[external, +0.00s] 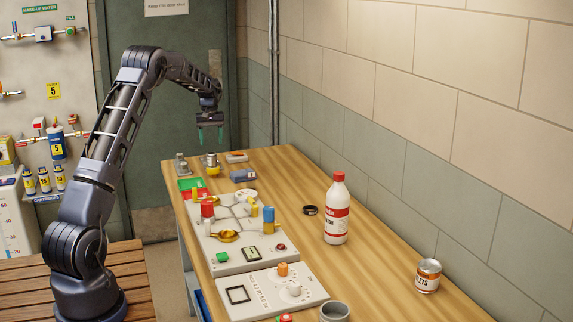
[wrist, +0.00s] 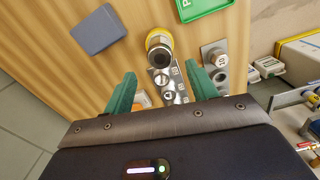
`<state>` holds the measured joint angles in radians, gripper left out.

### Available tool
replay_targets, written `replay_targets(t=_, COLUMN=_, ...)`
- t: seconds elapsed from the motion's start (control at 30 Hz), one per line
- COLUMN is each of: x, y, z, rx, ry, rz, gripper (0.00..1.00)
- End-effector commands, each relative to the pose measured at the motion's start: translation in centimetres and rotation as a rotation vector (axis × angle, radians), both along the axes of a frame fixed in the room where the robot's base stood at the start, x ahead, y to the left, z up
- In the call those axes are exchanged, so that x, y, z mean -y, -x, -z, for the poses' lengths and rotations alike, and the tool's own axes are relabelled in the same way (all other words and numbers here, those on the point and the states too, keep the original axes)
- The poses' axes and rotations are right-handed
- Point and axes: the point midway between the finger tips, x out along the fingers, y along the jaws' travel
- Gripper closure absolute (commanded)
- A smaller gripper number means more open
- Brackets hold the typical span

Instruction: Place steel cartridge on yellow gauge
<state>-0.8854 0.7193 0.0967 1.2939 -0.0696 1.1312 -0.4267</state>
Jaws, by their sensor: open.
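A short steel cylinder with a dark top and yellow around it, apparently the steel cartridge (external: 211,159), stands upright near the table's far end. It also shows from above in the wrist view (wrist: 160,54). I cannot tell whether the yellow is part of it. A yellow ring-shaped piece, possibly the yellow gauge (external: 225,236), lies on the white panel nearer the camera. My gripper (external: 210,135) hangs above the far end of the table, open and empty, fingers pointing down. In the wrist view the cylinder is just beyond the gap between my fingertips (wrist: 161,72).
A green tray (wrist: 205,6), a blue-grey block (wrist: 95,30) and steel pieces (wrist: 215,57) lie close to the cylinder. The white panel (external: 225,262) carries upright red and blue parts. A white bottle (external: 337,212) and a can (external: 428,277) stand right; wood between them is clear.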

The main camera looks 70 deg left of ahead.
Motion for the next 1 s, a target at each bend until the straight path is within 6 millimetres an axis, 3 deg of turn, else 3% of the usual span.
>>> replay_targets(t=0.1, x=0.0, y=-0.1, z=-2.1, rx=0.001, ry=-0.002, rz=0.001, gripper=0.43)
replay_targets(t=0.3, x=0.0, y=0.0, z=-4.0, rx=0.0, ry=0.0, rz=0.001, gripper=0.43)
replay_targets(t=0.7, x=0.4, y=-0.2, z=-4.8, rx=0.001, ry=-0.001, rz=0.006, gripper=0.43)
replay_targets(t=0.87, x=3.8, y=-1.5, z=-7.4, rx=0.016, ry=-0.013, rz=0.059, gripper=0.43)
replay_targets(t=1.0, x=9.4, y=-3.0, z=-11.0, rx=0.037, ry=-0.028, rz=0.143, gripper=0.43)
